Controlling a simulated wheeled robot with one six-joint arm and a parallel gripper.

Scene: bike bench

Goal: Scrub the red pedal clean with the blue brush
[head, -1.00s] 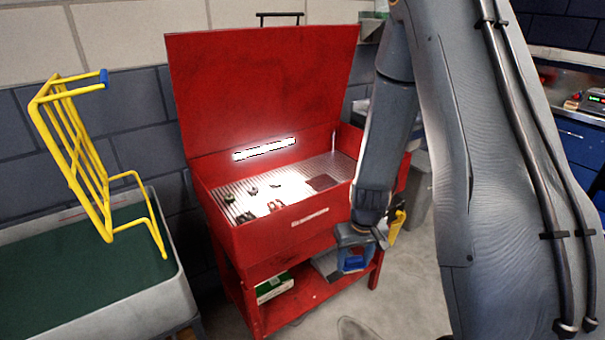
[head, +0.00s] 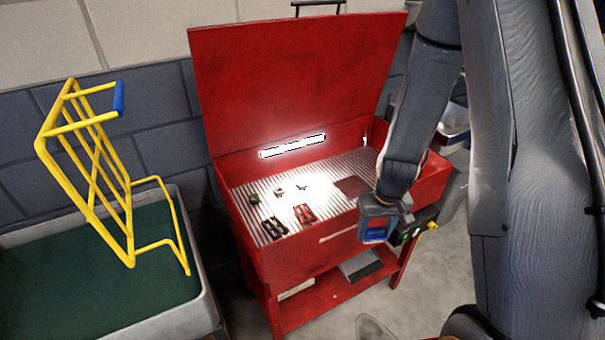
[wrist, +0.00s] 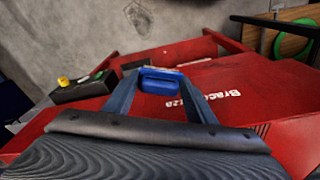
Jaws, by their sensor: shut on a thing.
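A red pedal (head: 305,213) lies on the ribbed floor of the red wash bin (head: 345,232), beside a dark pedal (head: 273,227). My gripper (head: 375,232) is at the bin's front right, outside its front wall. It is shut on the blue brush (wrist: 160,82), whose blue body sits between the two fingers in the wrist view. The brush also shows in the head view (head: 374,236). The brush is apart from the red pedal, which lies to its left. The bristles are mostly hidden.
The bin's lid (head: 290,80) stands open at the back, with a lit lamp (head: 292,145). A few small parts (head: 279,191) lie behind the pedals. A yellow rack (head: 110,180) stands over a green-lined tub (head: 50,265) at the left. A dark box with a yellow knob (head: 415,230) is right of my gripper.

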